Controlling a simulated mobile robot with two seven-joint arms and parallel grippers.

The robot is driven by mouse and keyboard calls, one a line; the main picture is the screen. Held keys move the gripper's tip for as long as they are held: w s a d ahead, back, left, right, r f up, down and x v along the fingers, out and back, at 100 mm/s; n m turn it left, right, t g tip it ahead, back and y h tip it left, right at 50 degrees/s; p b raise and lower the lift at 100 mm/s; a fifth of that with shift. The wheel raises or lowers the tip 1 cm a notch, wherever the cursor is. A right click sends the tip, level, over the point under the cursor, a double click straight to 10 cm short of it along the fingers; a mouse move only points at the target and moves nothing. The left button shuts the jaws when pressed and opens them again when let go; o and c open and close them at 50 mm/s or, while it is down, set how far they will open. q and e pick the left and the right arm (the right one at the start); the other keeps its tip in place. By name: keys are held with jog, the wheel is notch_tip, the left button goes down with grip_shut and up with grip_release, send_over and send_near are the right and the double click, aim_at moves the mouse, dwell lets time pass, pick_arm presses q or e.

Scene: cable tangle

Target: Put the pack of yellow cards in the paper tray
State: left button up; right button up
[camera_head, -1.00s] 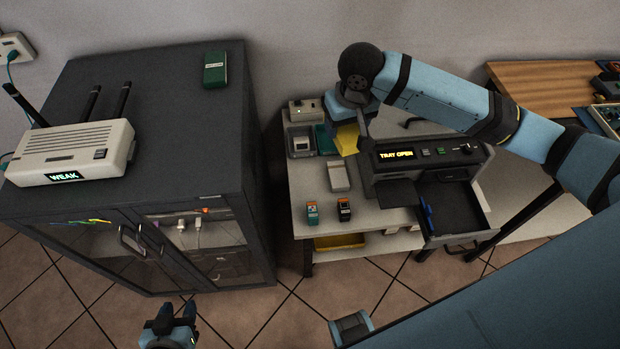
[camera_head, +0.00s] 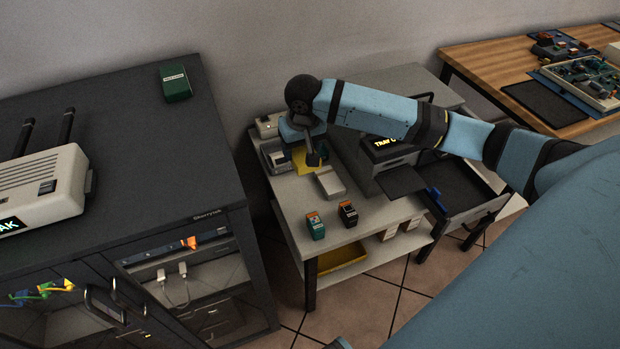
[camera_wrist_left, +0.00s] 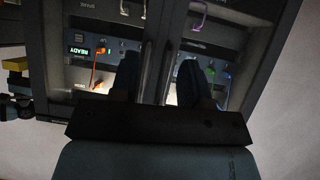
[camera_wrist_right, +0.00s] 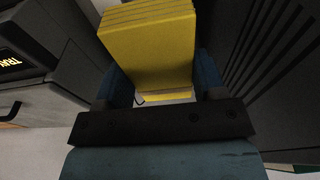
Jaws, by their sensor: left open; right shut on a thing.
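The pack of yellow cards (camera_wrist_right: 150,38) is between the two blue fingers of my right gripper (camera_wrist_right: 155,82), which is shut on it. In the head view, a yellow patch (camera_head: 302,160) shows beside my right gripper (camera_head: 312,152) at the back left of the printer table; the wrist hides part of it. I cannot tell there whether the pack is clear of the tabletop. The paper tray (camera_head: 462,190) is pulled out from the printer, dark inside, with a blue piece (camera_head: 436,199) at its left side. My left gripper (camera_wrist_left: 158,78) is open and empty in front of the cabinet doors.
The printer (camera_head: 385,160) stands right of my right gripper. A light grey box (camera_head: 330,182) and two small cartridges (camera_head: 316,226) (camera_head: 348,214) lie on the table (camera_head: 290,195). The dark cabinet (camera_head: 120,130) with a router (camera_head: 45,185) stands at left. A yellow bin (camera_head: 342,259) sits below.

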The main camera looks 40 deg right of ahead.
aim_at(301, 206)
jog(key=shift+w+f, duration=0.25)
jog(key=shift+f, duration=0.45)
notch_tip(301, 206, down, 20)
jog(key=b, duration=0.5)
jog(key=shift+r, duration=0.2)
jog(key=shift+f, duration=0.1)
jog(key=o, duration=1)
